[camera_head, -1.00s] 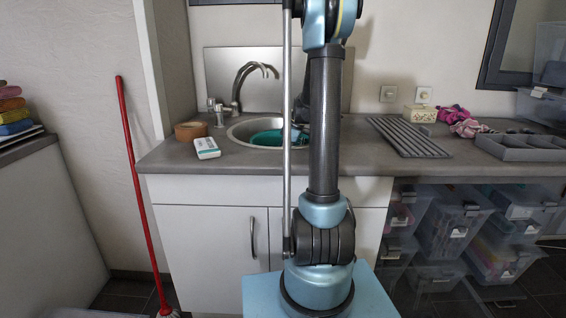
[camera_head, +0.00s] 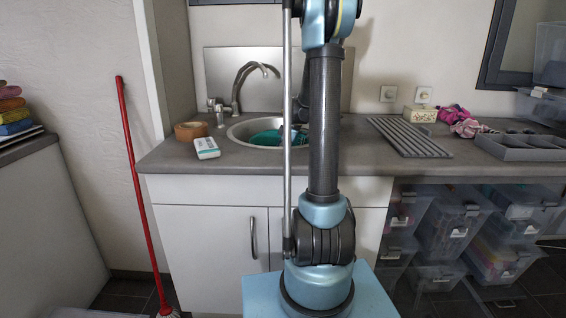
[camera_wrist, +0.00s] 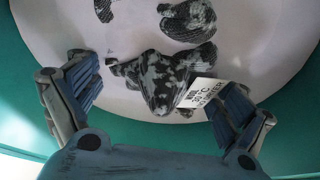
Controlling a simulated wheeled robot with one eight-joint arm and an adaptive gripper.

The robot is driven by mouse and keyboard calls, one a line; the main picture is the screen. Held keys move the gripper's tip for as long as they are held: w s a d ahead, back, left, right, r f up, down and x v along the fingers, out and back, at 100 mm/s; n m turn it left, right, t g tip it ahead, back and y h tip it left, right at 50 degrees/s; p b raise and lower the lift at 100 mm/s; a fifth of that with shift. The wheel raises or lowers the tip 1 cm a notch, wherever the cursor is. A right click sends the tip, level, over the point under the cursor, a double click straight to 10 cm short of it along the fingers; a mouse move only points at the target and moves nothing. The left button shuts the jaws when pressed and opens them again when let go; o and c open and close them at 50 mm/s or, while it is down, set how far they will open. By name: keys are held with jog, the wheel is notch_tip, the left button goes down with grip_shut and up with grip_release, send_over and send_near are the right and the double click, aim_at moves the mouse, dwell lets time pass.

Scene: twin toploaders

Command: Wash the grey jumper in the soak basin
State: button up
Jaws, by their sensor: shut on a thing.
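The soak basin is teal (camera_head: 266,138) and sits in the round steel sink in the head view; its teal wall (camera_wrist: 60,143) also shows in the wrist view. Pale, cloudy liquid appears to fill it. The grey jumper (camera_wrist: 160,80) is mottled dark and light grey, and shows as several patches through the pale surface. A white label with black print (camera_wrist: 199,92) sticks out near the right finger. My gripper (camera_wrist: 153,84) is down in the basin, shut on the jumper with a finger on each side. In the head view my arm hides the gripper and jumper.
The tap (camera_head: 240,85) rises behind the sink. A ribbed grey rack (camera_head: 408,137), pink cloths (camera_head: 462,122) and a grey tray (camera_head: 530,147) lie to the right.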

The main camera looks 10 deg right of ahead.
jog(key=shift+s+d+r, duration=0.1)
jog(key=shift+s, duration=0.3)
jog(key=shift+w+d, duration=0.1)
jog(key=shift+d, duration=0.05)
jog(key=shift+w+d+f, duration=0.2)
jog(key=shift+w+d, duration=0.35)
jog(key=shift+w, duration=0.05)
